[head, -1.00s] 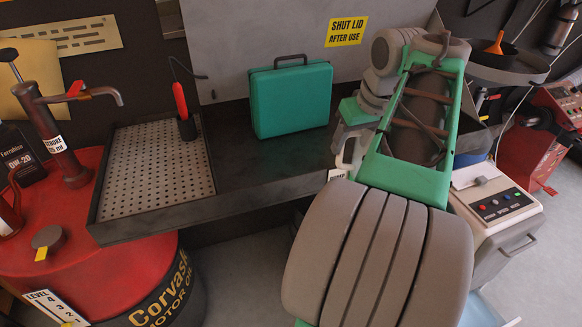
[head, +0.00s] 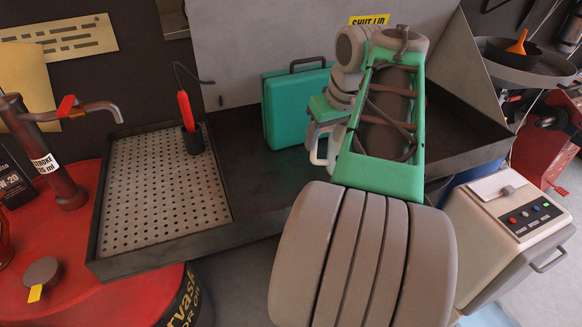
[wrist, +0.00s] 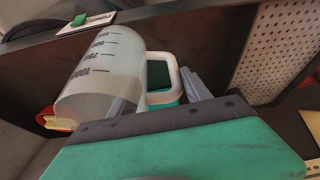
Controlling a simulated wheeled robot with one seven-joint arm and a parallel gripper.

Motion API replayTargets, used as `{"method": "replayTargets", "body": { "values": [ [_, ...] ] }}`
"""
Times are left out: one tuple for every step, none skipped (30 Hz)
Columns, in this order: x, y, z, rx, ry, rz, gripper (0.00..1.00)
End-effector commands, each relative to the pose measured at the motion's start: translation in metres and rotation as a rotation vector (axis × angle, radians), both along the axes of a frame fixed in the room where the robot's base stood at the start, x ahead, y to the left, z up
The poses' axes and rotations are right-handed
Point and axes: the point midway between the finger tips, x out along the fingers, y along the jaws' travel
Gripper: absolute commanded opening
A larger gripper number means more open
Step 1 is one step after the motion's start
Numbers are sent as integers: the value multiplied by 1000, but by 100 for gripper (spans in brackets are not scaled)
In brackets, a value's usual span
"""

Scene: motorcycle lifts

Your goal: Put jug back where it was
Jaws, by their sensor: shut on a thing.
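The jug (wrist: 98,72) is a translucent vessel with dark measuring marks and a pale loop handle (wrist: 178,82). In the wrist view it lies tilted in front of my gripper (wrist: 158,90), which is shut on it at the handle side. The exact finger contact is partly hidden behind the dark palm edge. In the head view only a pale bit of the jug's handle (head: 317,150) shows beside my arm, above the dark bench; my arm hides the rest.
A dark bench tray (head: 255,200) has a perforated plate (head: 160,190) at left, with a red-handled tool in a holder (head: 190,125). A teal case (head: 285,110) stands behind my gripper. A red drum (head: 60,250) with a pump is left, a beige control box (head: 510,235) right.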

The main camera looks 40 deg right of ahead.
Motion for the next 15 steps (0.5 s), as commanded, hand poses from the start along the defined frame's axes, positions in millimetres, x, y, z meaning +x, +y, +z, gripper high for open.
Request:
{"method": "replayTargets", "body": {
  "values": [
    [11,5,-7,0,-1,5,0],
    [18,7,-10,0,0,4,0],
    [27,11,-15,1,0,4,0],
    [34,14,-18,0,0,3,0],
    [41,17,-21,1,1,4,0],
    [51,20,-25,0,0,2,0],
    [58,23,-31,2,1,2,0],
    [62,25,-39,3,2,2,0],
    [69,28,-48,1,2,0,0],
    [73,29,-53,2,2,1,0],
    [78,31,-58,2,2,1,0],
    [82,33,-64,0,1,0,0],
    [85,34,-67,0,0,1,0],
    [87,34,-70,0,1,0,0],
    [90,35,-73,-1,0,-1,0]
  ]
}}
